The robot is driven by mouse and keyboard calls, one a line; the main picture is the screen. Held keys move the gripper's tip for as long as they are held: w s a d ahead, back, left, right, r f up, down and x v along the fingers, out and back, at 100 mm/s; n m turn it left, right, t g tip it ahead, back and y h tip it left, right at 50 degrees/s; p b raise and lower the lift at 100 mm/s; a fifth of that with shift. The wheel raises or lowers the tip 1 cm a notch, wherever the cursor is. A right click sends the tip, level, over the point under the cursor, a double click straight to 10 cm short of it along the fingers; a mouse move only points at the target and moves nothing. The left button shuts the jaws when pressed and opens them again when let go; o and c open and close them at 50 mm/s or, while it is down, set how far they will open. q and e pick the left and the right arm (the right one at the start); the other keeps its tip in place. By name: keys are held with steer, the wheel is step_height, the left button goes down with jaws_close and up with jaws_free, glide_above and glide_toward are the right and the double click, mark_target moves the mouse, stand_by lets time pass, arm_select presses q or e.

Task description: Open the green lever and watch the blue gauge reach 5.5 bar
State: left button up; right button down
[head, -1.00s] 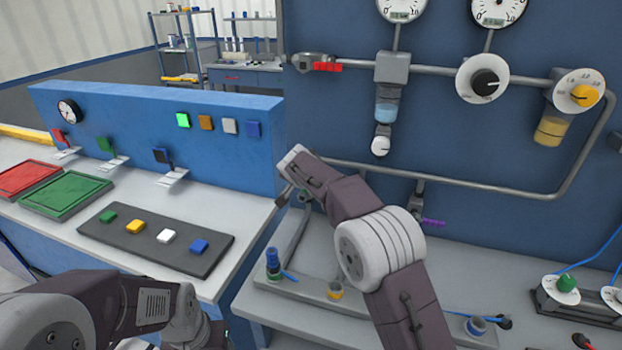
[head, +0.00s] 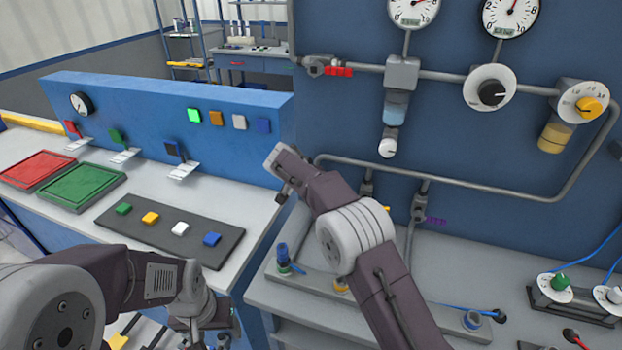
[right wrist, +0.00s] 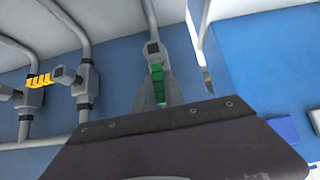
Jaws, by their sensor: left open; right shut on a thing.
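The green lever (right wrist: 157,75) shows in the right wrist view on a grey valve fitting. My right gripper (right wrist: 157,97) is shut on it, with the fingers partly hidden behind the gripper body. In the head view my right arm reaches toward the pipework and hides that lever. Two round white gauges, a left one (head: 412,12) and a right one (head: 511,16), sit at the top of the blue panel, partly cut off. I cannot tell which is the blue gauge, nor read it clearly. My left gripper (head: 217,335) is open and low in the head view, apart from the panel.
A yellow lever (right wrist: 40,80) stands on a neighbouring valve. A blue-walled bench (head: 160,125) with coloured buttons fills the left.

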steer(key=c, duration=1.4)
jaws_free()
steer(key=shift+c, duration=0.2)
steer(key=b+v, duration=0.1)
steer(key=v, duration=0.8)
steer(key=shift+a, duration=0.1)
